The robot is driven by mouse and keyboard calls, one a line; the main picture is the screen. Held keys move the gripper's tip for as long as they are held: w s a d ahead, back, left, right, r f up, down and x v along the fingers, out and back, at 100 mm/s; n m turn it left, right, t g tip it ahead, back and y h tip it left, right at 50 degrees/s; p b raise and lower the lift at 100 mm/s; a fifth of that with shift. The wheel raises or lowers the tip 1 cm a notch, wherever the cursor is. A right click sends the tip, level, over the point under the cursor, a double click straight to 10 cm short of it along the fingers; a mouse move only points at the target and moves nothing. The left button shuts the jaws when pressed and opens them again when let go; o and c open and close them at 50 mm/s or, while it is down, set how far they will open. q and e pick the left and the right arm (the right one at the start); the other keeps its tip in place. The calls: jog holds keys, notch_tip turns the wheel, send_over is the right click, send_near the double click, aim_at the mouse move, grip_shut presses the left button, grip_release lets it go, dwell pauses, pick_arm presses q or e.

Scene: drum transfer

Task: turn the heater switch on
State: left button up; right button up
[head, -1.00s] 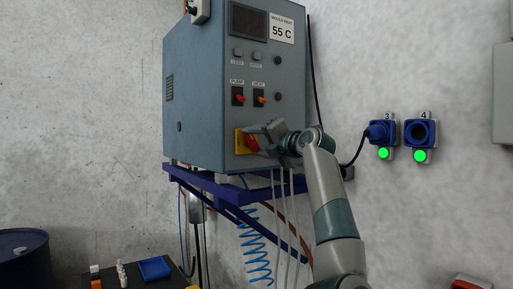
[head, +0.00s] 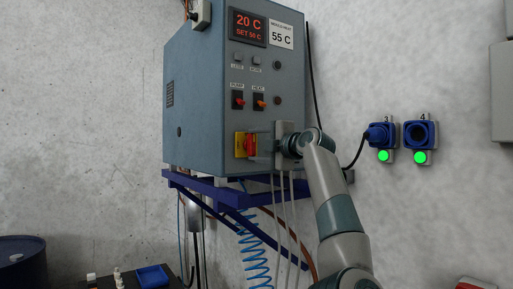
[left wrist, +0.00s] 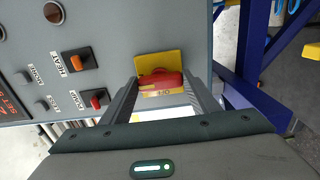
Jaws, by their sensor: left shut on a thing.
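The heater box (head: 200,105) is a blue-grey cabinet on a wall bracket. Its red rotary switch (head: 250,144) sits on a yellow plate (head: 239,144) low on the front panel, with the handle upright in the head view. In the left wrist view the red handle (left wrist: 160,82) lies between my fingers, with "OFF" printed on the plate beside it. My left gripper (head: 262,145) is shut on this handle. The display (head: 248,27) is lit, reading 20 C and SET 50 C. A smaller orange HEAT switch (head: 259,103) and a red PUMP switch (head: 238,100) are above. My right gripper is out of view.
A blue bracket (head: 225,190) holds the box, with a coiled blue hose (head: 256,250) and pipes below. Two blue wall sockets (head: 420,135) with green lights are at right. A dark drum (head: 22,262) and a blue tray (head: 152,275) are at lower left.

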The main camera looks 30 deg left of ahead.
pick_arm(q)
jog(key=o, duration=1.1)
jog(key=shift+c, duration=0.2)
jog(key=shift+s+d+f+b, duration=0.1)
jog(key=shift+s+d+b, duration=0.05)
jog(key=shift+d+b, duration=0.25)
pick_arm(e)
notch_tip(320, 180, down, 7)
jog(key=b, duration=0.6)
pick_arm(q)
jog(key=b+v, duration=0.2)
jog(key=v, duration=1.4)
jog(key=shift+d, duration=0.3)
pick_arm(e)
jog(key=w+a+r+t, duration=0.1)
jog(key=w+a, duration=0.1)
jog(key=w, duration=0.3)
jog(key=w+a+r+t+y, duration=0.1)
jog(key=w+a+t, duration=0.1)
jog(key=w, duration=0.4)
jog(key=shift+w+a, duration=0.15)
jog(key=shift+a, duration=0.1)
